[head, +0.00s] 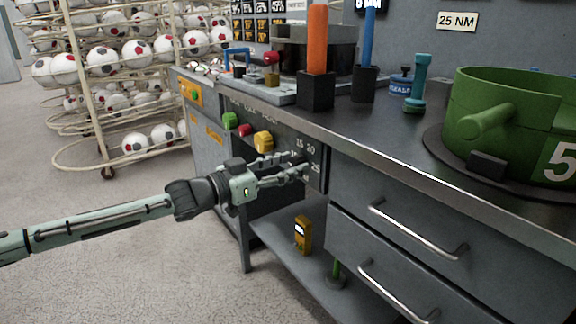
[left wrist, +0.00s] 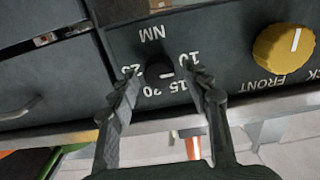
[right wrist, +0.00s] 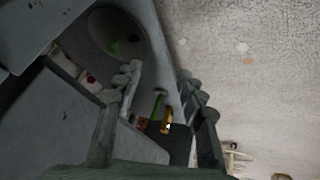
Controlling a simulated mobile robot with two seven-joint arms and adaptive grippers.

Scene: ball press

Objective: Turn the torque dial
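The torque dial (left wrist: 156,73) is a small black knob with a white mark, on a dark panel with upside-down "NM" and numbers 10 to 25 in the left wrist view. Its mark points to the right side, but I cannot tell exactly which number it meets. My left gripper (head: 303,165) is at the panel, its open fingers on either side of the dial; a gap seems to show on each side. In the head view the fingers hide the dial. My right gripper (right wrist: 158,76) is open and empty in the right wrist view. A "25 NM" sign (head: 457,21) hangs on the wall.
A yellow knob (left wrist: 283,51) marked "FRONT" sits beside the dial. Green (head: 230,120) and red (head: 245,130) buttons are further left. Drawers with metal handles (head: 418,230) stand right. A yellow device (head: 303,235) is on the lower shelf (head: 275,233).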

